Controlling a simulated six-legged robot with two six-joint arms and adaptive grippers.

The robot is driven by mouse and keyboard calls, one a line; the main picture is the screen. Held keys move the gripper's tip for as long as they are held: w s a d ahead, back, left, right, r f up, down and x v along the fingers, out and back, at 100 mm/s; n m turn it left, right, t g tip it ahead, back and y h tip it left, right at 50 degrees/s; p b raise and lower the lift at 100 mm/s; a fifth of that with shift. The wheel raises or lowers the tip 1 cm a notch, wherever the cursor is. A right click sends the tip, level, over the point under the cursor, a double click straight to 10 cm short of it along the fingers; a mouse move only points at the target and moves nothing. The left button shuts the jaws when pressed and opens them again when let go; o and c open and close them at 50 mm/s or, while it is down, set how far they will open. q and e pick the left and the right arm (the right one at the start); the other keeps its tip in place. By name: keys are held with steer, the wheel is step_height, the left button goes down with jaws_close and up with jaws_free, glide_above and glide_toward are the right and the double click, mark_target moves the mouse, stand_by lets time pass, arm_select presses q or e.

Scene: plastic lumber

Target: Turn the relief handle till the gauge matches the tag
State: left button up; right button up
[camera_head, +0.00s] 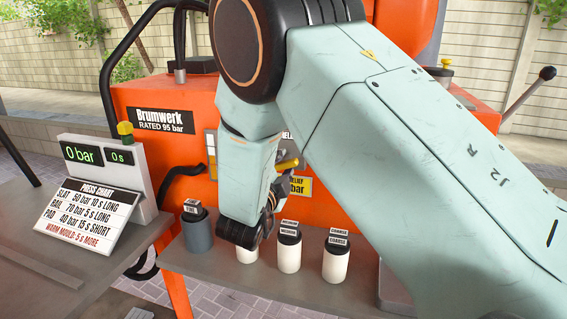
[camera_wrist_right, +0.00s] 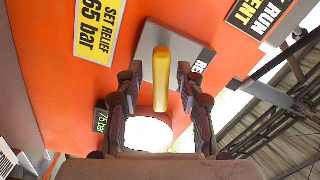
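The yellow relief handle (camera_wrist_right: 161,78) sticks out from a grey plate (camera_wrist_right: 204,56) on the orange press; its end also shows in the head view (camera_head: 288,164). My right gripper (camera_wrist_right: 160,70) has a finger on each side of the handle, with visible gaps, so it looks open around it. In the head view the gripper (camera_head: 281,182) is mostly hidden behind my right arm. The yellow tag (camera_wrist_right: 99,28) reads "SET RELIEF 65 bar". The small green gauge (camera_wrist_right: 101,121) reads 75 bar, partly covered by a finger. My left gripper is not in view.
A display (camera_head: 92,154) on the left reads 0 bar and 0 s, above a press chart (camera_head: 88,216). A grey cup (camera_head: 197,233) and white canisters (camera_head: 289,251) (camera_head: 336,262) stand on the grey shelf (camera_head: 215,272) below the gripper. A black-knobbed lever (camera_head: 530,92) is at the right.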

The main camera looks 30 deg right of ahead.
steer(key=shift+w+d, duration=0.2)
steer(key=shift+s+r, duration=0.15)
steer(key=shift+s, duration=0.15)
steer(key=shift+a, duration=0.1)
steer(key=shift+c, duration=0.9)
steer(key=shift+w, duration=0.25)
steer(key=shift+c, duration=1.4)
jaws_close()
